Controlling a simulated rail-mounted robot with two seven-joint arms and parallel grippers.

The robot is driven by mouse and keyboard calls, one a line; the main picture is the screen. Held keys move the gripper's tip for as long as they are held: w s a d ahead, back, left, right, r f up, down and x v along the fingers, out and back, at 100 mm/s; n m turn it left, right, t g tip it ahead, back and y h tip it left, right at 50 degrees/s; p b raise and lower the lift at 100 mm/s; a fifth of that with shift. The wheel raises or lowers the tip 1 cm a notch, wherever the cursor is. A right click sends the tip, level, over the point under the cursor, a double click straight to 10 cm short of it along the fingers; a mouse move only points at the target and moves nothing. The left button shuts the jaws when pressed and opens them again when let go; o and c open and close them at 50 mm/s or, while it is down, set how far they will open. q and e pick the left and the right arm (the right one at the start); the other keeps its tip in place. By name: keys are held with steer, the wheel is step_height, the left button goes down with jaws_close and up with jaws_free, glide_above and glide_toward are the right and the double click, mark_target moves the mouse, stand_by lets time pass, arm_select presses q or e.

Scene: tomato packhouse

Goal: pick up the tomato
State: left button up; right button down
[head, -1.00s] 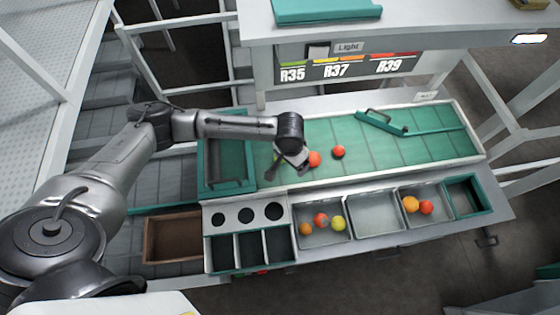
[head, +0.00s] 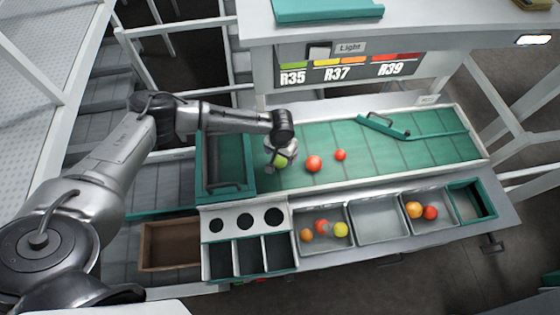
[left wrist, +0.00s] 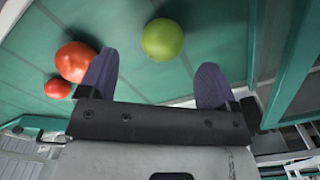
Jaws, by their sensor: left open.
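A green tomato (head: 280,161) lies on the green sorting surface (head: 375,160), partly covered by my left gripper (head: 282,154) in the head view. In the left wrist view the green tomato (left wrist: 162,38) shows whole, just beyond and between the fingertips of the open, empty gripper (left wrist: 156,72). A larger red tomato (head: 313,163) and a smaller red tomato (head: 340,155) lie to its right in the head view. In the left wrist view the larger red tomato (left wrist: 74,58) is partly behind one finger. My right gripper is not in view.
In front are a bin (head: 323,245) with several tomatoes, an empty grey bin (head: 378,218) and a bin (head: 425,231) with tomatoes. A green tray (head: 228,140) stands left of the gripper. A green diverter bar (head: 435,131) crosses the far right. An overhead panel (head: 350,70) stands behind.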

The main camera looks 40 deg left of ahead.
mark_target(280, 159)
arm_select(q)
steer(key=shift+a+f, duration=0.15)
steer(key=shift+f, duration=2.55)
steer(key=c, duration=0.8)
steer(key=shift+r, duration=0.1)
